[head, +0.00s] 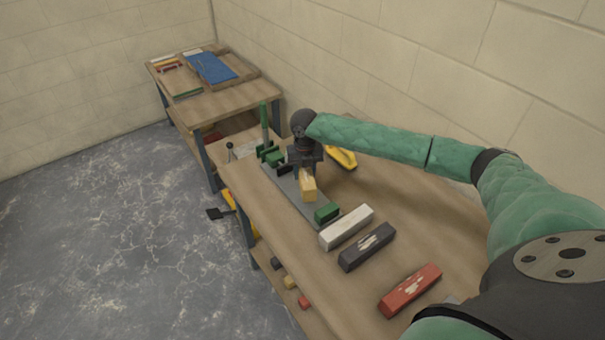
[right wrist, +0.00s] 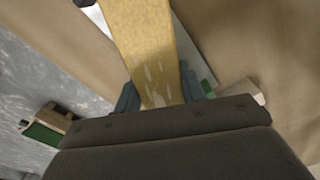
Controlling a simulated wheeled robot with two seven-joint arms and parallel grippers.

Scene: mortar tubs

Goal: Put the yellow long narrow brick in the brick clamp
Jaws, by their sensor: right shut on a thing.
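The yellow long narrow brick (head: 308,188) is held in my right gripper (head: 305,172), above the grey base of the brick clamp (head: 293,194). In the right wrist view the brick (right wrist: 152,48) runs up out of the picture from between the blue-grey fingers of my right gripper (right wrist: 160,90). The clamp has a green block (head: 327,213) at its near end and green parts (head: 272,156) at its far end. The brick shows between these ends; I cannot tell if it touches the base. My left gripper is not in view.
A white brick (head: 346,227), a dark grey brick (head: 367,247) and a red brick (head: 410,290) lie on the bench near the clamp. A yellow object (head: 342,157) lies behind my right gripper. A second table (head: 205,103) with a blue item stands farther back.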

